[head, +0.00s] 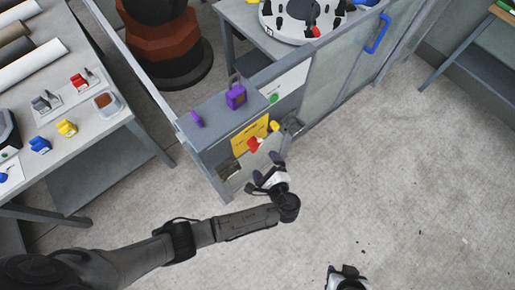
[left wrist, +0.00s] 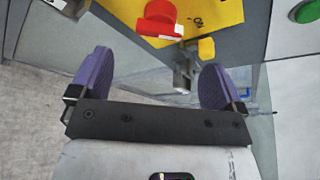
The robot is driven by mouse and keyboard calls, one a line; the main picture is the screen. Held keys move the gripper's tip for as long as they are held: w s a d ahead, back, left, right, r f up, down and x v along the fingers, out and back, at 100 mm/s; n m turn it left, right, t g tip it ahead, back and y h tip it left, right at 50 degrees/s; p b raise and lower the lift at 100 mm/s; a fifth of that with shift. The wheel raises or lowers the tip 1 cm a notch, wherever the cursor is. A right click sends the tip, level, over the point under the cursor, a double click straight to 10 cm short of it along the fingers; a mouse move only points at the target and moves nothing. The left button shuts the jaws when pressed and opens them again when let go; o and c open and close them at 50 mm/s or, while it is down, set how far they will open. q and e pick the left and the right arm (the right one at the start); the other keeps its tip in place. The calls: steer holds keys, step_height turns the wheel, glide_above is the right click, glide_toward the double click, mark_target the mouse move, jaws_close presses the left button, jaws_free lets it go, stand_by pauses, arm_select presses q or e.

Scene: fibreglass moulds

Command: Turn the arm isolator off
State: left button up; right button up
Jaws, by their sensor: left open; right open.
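The arm isolator is a red rotary handle (head: 254,144) on a yellow plate (head: 239,146) on the grey cabinet. In the left wrist view the red handle (left wrist: 160,20) is at the top, and part of the word "ON" shows on the yellow plate (left wrist: 215,10). My left gripper (head: 268,160) is open in front of the plate, with its purple fingers pointing towards it. In the left wrist view the gap between its fingers (left wrist: 156,68) is empty, with the red handle beyond the fingertips. My right gripper (head: 346,272) is open at the bottom edge, far from the cabinet.
A yellow part (head: 275,126) and a green button (head: 273,98) sit right of the plate. A purple padlock (head: 236,97) and purple piece (head: 197,119) lie on the cabinet top. A table (head: 100,125) with coloured parts stands left. The floor at right is clear.

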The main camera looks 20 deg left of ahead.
mark_target(256, 148)
arm_select(q)
steer(key=x, duration=0.8)
steer(key=shift+b, duration=0.35)
steer(key=c, duration=0.9)
